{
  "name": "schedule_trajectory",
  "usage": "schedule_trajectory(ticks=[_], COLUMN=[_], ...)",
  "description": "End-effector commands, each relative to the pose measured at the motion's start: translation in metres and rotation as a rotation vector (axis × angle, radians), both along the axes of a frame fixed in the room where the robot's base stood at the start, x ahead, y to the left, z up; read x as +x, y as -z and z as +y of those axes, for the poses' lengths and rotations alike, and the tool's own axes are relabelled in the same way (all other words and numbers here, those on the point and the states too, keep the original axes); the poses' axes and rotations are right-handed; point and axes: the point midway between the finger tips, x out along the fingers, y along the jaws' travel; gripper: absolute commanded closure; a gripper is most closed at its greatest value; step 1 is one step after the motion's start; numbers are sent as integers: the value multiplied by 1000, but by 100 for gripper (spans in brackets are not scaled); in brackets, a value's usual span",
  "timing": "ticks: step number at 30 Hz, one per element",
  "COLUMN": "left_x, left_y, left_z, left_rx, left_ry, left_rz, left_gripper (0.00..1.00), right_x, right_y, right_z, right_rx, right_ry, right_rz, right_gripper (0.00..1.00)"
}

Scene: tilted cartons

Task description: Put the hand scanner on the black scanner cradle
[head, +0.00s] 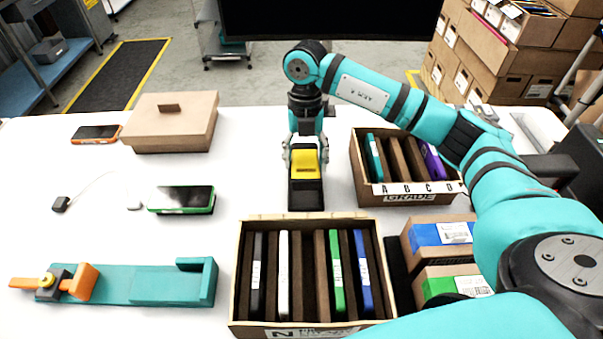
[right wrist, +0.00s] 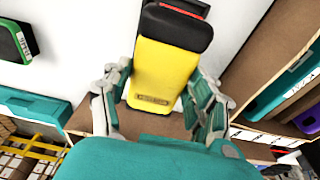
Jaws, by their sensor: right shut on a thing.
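The hand scanner (head: 305,164) has a yellow body and a black head. My right gripper (head: 305,150) is shut on its yellow body, above the white table at the middle. In the right wrist view the scanner (right wrist: 162,72) sits between the two fingers of the right gripper (right wrist: 160,88), with a red strip on its black head. In the head view the black part points toward the near crate. I cannot pick out the black scanner cradle with certainty. My left gripper is not in view.
A crate of upright devices (head: 238,290) stands just in front, and the GRADE box (head: 412,197) stands right. Cartons (head: 412,240) lie near right. A teal fixture (head: 150,286), a green phone (head: 181,199) and a brown carton (head: 172,123) are left. The centre-left table is clear.

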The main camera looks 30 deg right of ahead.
Motion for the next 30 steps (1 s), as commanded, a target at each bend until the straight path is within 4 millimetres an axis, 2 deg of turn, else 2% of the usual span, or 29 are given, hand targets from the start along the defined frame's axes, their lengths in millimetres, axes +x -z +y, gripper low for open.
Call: schedule_trajectory(ticks=[8,13,24,25,30], left_x=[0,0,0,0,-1], left_y=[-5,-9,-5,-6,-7], left_z=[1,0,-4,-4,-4], left_rx=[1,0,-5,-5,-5], left_ry=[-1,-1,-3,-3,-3], left_rz=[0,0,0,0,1], left_gripper=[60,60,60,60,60], right_x=[-1,0,0,0,0], right_y=[25,48,55,55,54], right_z=[0,0,0,0,0], right_rx=[0,1,1,1,0], right_ry=[-1,-1,-1,-1,-1], right_rz=[2,2,-1,0,0], right_gripper=[66,66,66,38,17])
